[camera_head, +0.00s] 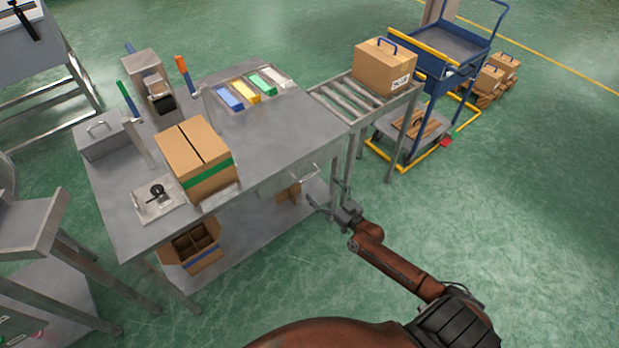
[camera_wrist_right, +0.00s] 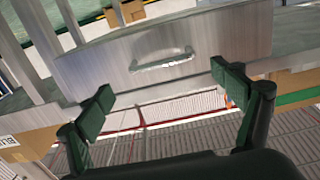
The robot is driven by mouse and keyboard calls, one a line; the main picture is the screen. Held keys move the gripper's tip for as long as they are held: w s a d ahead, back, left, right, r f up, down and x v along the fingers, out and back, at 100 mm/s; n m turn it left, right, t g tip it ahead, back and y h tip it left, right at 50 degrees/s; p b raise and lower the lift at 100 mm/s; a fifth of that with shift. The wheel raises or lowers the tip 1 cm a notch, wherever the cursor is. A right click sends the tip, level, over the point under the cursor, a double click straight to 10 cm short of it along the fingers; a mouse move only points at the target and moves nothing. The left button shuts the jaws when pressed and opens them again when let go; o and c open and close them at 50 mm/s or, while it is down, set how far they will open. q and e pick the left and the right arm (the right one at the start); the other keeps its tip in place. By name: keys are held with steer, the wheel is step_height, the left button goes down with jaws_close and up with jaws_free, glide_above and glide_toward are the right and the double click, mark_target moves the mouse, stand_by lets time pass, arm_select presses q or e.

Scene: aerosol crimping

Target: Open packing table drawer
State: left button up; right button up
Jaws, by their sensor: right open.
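The packing table (camera_head: 285,140) has a grey metal top. Its drawer (camera_head: 270,187) sits under the front edge near the right corner and looks shut. The drawer's bar handle (camera_head: 303,177) sticks out from its front. In the right wrist view, the drawer front (camera_wrist_right: 110,70) faces me with the handle (camera_wrist_right: 162,61) near its middle. My right gripper (camera_head: 329,195) is open and empty, just right of and in front of the handle. In the wrist view, its two fingers (camera_wrist_right: 165,95) are spread to either side below the handle, apart from it. My left gripper is not in view.
An open divided box (camera_head: 195,248) is on the lower shelf. A roller conveyor (camera_head: 350,98) with a carton (camera_head: 384,67) adjoins at right. The green floor in front is clear.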

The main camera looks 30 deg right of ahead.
mark_target(311, 177)
steer(key=w, duration=0.2)
steer(key=w+b, duration=0.1)
steer(key=w, duration=0.4)
steer(key=shift+w+a, duration=0.3)
steer(key=shift+a, duration=0.05)
steer(key=shift+c, duration=0.3)
steer(key=c, duration=1.3)
